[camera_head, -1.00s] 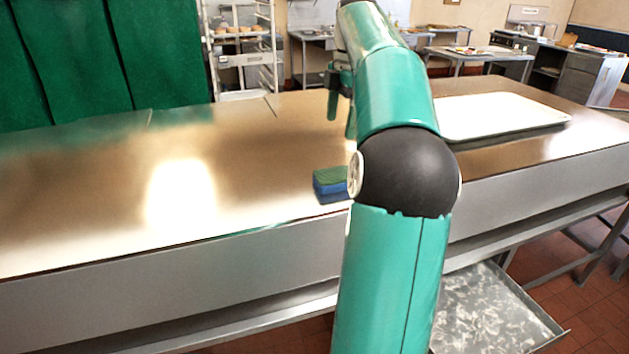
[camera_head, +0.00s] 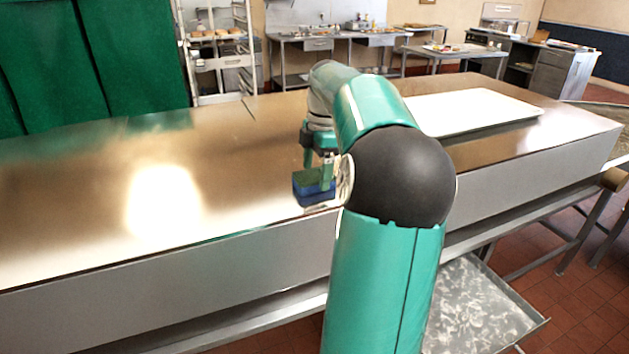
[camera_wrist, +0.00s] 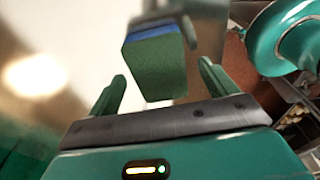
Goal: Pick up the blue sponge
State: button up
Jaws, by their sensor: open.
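The blue sponge (camera_head: 313,187) has a green top and lies on the metal counter (camera_head: 230,190) near its front edge. My arm's elbow hides part of its right side in the head view. My gripper (camera_head: 317,172) is low over the sponge, pointing down, with its fingers at the sponge's upper part. In the wrist view the sponge (camera_wrist: 157,66) shows its green face and a blue strip, ahead of and between the two green fingers of my open gripper (camera_wrist: 162,88). Gaps show between it and both fingers. Whether anything touches is not clear.
A white tray (camera_head: 470,110) lies on the counter to the right, behind my arm. The counter to the left is clear. A rack (camera_head: 220,55) and work tables (camera_head: 340,40) stand in the background. A lower metal shelf (camera_head: 480,305) juts out under the counter.

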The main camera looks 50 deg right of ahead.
jog(key=shift+w+a+f, duration=0.1)
jog(key=shift+a+f, duration=0.05)
jog(key=shift+f, duration=0.65)
jog(key=c, duration=1.1)
jog(key=shift+r, duration=0.1)
jog(key=shift+c, duration=0.2)
jog(key=shift+r, duration=0.5)
jog(key=r, duration=0.2)
jog(key=shift+s+a+r, duration=0.15)
jog(key=shift+s+r, duration=0.05)
jog(key=shift+r, duration=0.2)
jog(key=s+a+r, duration=0.7)
jog(key=s+r, duration=0.2)
jog(key=s, duration=0.2)
jog(key=shift+s, duration=0.25)
